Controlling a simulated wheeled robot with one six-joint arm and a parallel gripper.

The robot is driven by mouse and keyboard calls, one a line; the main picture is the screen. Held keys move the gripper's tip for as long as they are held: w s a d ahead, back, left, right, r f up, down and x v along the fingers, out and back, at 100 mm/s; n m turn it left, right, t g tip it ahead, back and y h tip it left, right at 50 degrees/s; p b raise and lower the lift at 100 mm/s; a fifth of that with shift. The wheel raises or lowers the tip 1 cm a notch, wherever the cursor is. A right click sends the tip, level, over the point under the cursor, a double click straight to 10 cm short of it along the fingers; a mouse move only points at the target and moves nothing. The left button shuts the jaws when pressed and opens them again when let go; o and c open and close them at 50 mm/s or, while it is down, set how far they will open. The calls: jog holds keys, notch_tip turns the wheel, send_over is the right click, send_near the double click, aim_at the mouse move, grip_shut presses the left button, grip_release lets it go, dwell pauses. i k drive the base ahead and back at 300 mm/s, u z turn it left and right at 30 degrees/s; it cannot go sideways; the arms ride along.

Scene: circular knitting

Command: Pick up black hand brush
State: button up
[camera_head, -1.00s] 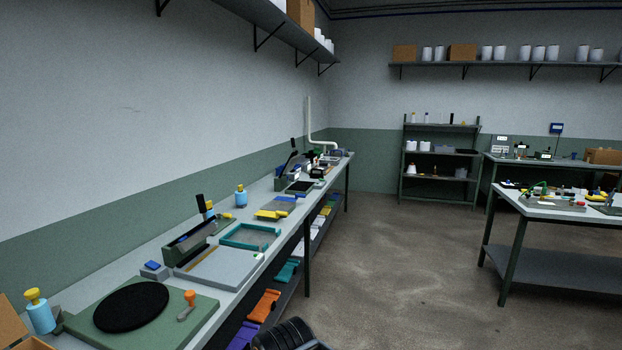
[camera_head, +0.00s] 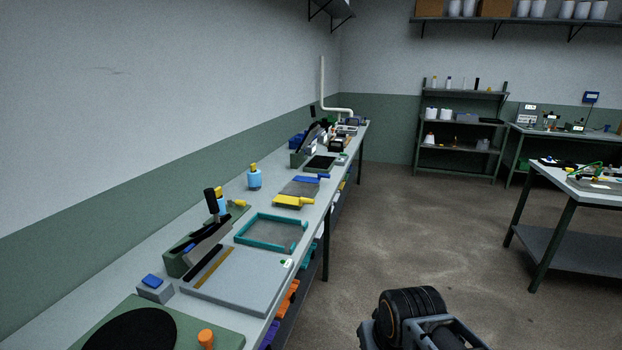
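I cannot make out a black hand brush for certain. Small dark items (camera_head: 553,163) lie at the far left end of the right-hand table, too small to identify. Other dark shapes on the long left bench are a round black pad at the near end, a black lever handle (camera_head: 211,201) and a flat black plate (camera_head: 320,163). A black and grey part of my own arm shows at the bottom, right of centre. The fingers of my gripper are not in view.
A shelf rack (camera_head: 459,148) stands at the back. The right table's lower shelf (camera_head: 580,256) shows. The floor between is clear.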

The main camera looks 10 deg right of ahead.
aim_at(330, 149)
jog(key=z, duration=0.8)
jog(key=i, duration=2.15)
jog(key=z, duration=0.45)
jog(key=i, duration=2.25)
jog(key=u, duration=0.75)
jog(key=i, duration=1.05)
jog(key=u, duration=1.85)
jog(key=i, duration=0.85)
jog(key=u, duration=0.65)
